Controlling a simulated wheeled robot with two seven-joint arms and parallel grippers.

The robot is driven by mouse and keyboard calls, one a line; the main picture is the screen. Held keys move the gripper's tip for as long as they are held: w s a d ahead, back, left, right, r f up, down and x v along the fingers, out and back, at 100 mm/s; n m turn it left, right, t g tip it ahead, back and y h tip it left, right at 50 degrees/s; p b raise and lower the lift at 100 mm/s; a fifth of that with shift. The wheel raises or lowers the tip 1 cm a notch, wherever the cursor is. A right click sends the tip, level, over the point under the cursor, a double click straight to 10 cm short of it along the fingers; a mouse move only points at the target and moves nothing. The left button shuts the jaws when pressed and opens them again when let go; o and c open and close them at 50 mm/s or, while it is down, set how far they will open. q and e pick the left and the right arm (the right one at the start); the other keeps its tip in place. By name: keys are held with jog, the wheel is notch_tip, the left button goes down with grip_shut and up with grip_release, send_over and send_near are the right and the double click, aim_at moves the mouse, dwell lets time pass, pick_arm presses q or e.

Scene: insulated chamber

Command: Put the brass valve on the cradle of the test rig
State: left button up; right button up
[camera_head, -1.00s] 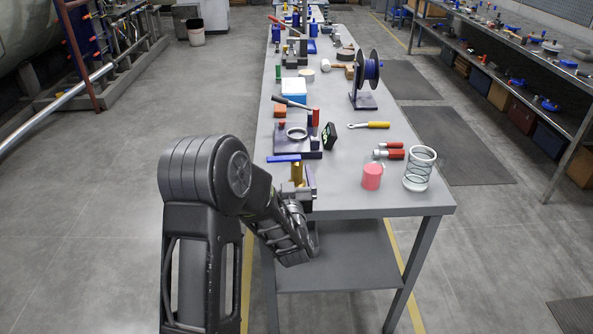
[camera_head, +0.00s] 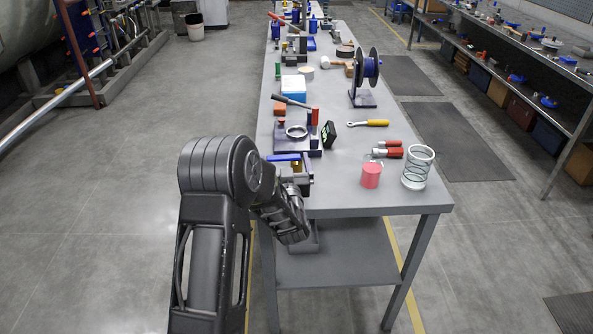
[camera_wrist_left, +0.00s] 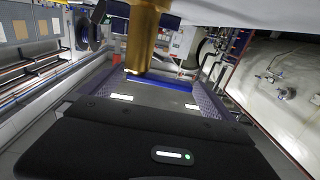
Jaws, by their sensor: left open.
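The brass valve (camera_head: 297,165) is at the near left edge of the bench, with its blue handle (camera_head: 282,157) pointing left. In the left wrist view its brass body (camera_wrist_left: 146,38) stands upright at the top, close in front of the gripper. My left gripper (camera_head: 297,176) is open at the valve, its fingers seemingly to either side; contact cannot be told. The apparent test rig (camera_head: 284,142) is just behind the valve. It has a purple-grey base, a metal ring (camera_head: 297,132) that may be the cradle, and a lever. No valve shows on that ring. My right gripper is out of view.
A blue-white box (camera_head: 293,88) and a reel (camera_head: 367,70) stand behind. The bench centre is fairly clear.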

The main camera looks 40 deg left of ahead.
pick_arm(q)
jog(key=shift+x, duration=1.15)
jog(key=shift+c, duration=0.3)
jog(key=c, duration=1.8)
jog(key=shift+o, duration=0.2)
jog(key=shift+f, duration=0.1)
notch_tip(320, 180, up, 10)
jog(key=shift+r+b, duration=0.15)
jog(key=shift+b, duration=0.35)
jog(key=shift+c, duration=0.3)
